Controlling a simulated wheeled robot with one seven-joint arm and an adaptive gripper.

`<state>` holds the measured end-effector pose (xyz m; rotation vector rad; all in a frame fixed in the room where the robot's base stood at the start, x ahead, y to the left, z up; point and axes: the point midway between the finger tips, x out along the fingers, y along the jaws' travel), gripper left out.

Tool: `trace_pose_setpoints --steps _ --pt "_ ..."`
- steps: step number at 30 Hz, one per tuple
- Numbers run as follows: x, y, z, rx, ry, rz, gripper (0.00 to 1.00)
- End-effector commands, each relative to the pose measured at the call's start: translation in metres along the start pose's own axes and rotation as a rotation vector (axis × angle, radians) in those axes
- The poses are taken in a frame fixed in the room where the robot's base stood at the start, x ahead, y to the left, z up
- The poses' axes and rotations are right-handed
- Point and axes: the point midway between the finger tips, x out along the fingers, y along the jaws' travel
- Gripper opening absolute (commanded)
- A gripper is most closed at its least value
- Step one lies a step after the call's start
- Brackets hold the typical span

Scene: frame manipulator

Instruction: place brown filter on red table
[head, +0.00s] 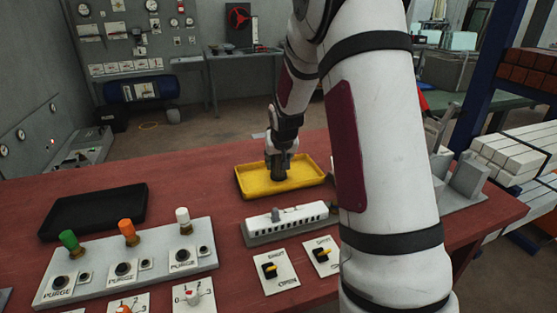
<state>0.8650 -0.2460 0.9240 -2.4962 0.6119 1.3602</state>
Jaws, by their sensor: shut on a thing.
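The red table (195,192) fills the lower part of the head view. My gripper (279,166) points down over the yellow tray (247,187) on this table. It is shut on a small dark brown piece, which looks like the brown filter (279,177). The fingers cover much of the filter. I cannot tell whether its lower end touches the tray floor or hangs just above it.
A black tray (95,210) lies at the left. A grey panel with green, orange and white knobs (128,264) stands in front of it. A slotted white block (287,222) and switch plates (275,271) are near my arm. Bare tabletop lies between the trays.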

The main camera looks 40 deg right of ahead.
Motion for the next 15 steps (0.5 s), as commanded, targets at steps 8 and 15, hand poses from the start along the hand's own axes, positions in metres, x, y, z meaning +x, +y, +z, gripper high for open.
trace_pose_setpoints --steps 8,15 --pt "0.0013 0.0000 0.0009 0.000 0.000 0.000 0.59" --pt "-0.0014 0.0001 -0.0006 0.000 0.000 0.000 0.59"
